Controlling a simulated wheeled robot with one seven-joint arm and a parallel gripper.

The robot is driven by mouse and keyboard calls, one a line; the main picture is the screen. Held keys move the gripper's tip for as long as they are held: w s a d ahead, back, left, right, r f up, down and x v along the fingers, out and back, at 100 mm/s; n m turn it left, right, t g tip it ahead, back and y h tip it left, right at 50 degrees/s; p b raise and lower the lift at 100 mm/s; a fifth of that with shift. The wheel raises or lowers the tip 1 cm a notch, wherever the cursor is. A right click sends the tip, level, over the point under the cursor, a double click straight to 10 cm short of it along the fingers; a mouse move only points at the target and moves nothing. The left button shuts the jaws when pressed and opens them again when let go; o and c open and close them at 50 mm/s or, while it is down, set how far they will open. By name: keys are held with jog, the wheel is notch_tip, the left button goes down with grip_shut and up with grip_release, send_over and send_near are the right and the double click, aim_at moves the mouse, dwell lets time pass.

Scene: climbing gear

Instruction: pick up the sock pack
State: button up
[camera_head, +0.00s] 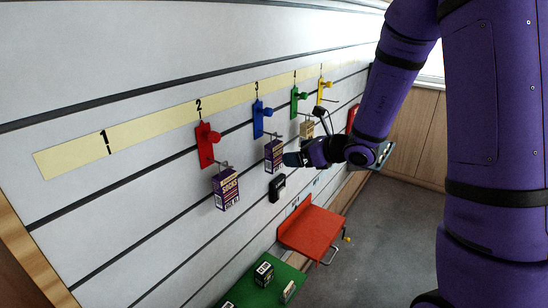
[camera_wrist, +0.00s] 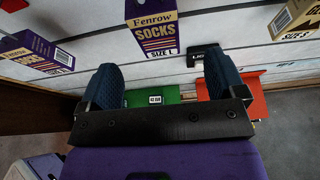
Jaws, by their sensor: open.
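Two purple-and-cream sock packs hang on the slatted wall. One pack (camera_head: 226,188) hangs below the red holder, and it also shows at the left of the wrist view (camera_wrist: 36,52). The other pack (camera_head: 273,156) hangs below the blue holder. In the wrist view this Fenrow socks pack (camera_wrist: 154,32), marked size L, is ahead of my gripper (camera_wrist: 161,72), roughly centred between the two blue fingers. My gripper (camera_head: 293,159) is open and empty, just right of that pack in the head view. I cannot tell whether a finger touches it.
A tan pack (camera_head: 307,129) hangs to the right, below the green holder (camera_head: 296,100). A black box (camera_head: 277,187) sits on the wall under the blue-holder pack. Below are a red shelf (camera_head: 313,235) and a green shelf (camera_head: 240,290) with small boxes.

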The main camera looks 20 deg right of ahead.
aim_at(278, 153)
jog(key=x, duration=0.9)
jog(key=shift+a+r, duration=0.25)
jog(key=shift+r, duration=0.1)
jog(key=shift+s, duration=0.1)
jog(key=c, duration=1)
